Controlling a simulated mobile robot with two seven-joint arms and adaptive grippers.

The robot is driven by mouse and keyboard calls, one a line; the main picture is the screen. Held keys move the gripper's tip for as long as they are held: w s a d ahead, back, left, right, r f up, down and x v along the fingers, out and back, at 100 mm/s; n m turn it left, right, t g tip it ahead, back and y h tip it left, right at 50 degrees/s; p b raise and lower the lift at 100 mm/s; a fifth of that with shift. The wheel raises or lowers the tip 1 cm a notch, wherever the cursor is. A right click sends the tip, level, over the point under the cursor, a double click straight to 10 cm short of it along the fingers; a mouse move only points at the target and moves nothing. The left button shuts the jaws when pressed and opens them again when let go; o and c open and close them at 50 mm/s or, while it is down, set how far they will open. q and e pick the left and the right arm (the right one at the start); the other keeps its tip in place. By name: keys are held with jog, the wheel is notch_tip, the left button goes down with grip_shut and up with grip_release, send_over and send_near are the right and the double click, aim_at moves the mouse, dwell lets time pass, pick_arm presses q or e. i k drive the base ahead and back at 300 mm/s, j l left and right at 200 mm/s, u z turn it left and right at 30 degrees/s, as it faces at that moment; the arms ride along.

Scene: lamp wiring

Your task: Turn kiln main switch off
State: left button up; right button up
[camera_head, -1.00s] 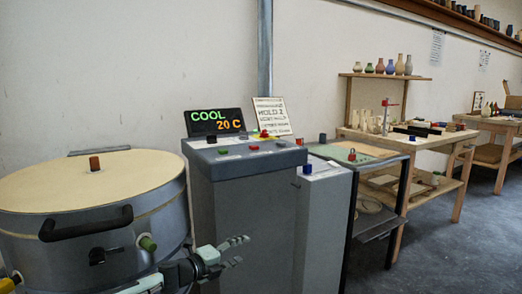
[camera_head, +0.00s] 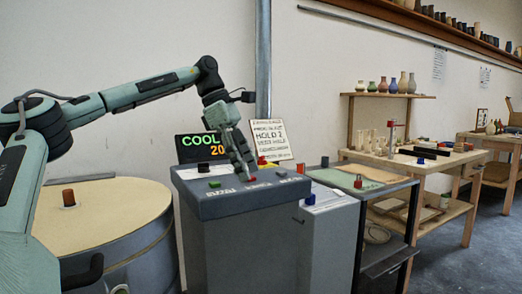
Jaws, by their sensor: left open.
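The grey kiln control console (camera_head: 243,205) stands in the middle. Its top carries a green button (camera_head: 214,184), a red button (camera_head: 252,179), a blue button (camera_head: 281,173) and a red-and-yellow switch (camera_head: 262,160) near the back edge. Which of these is the main switch is not readable. The display (camera_head: 190,148) shows "COOL" and a partly covered "20". My left gripper (camera_head: 243,166) is open and points down over the console, close to the red button and left of the red-and-yellow switch. Whether it touches anything is unclear. My right gripper is out of view.
The round kiln (camera_head: 110,215) with a brown plug (camera_head: 69,198) on its lid stands at the left. A sign (camera_head: 270,138) stands behind the console. A lower grey box (camera_head: 327,235) and a dark-framed table (camera_head: 375,200) stand close on the right. Open floor lies farther right.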

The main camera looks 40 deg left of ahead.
aim_at(262, 161)
jog(key=i+j, duration=0.4)
jog(key=j, duration=0.15)
jog(key=i+j, duration=0.4)
jog(key=j, duration=0.15)
jog(key=i+j, duration=0.35)
jog(key=j, duration=0.2)
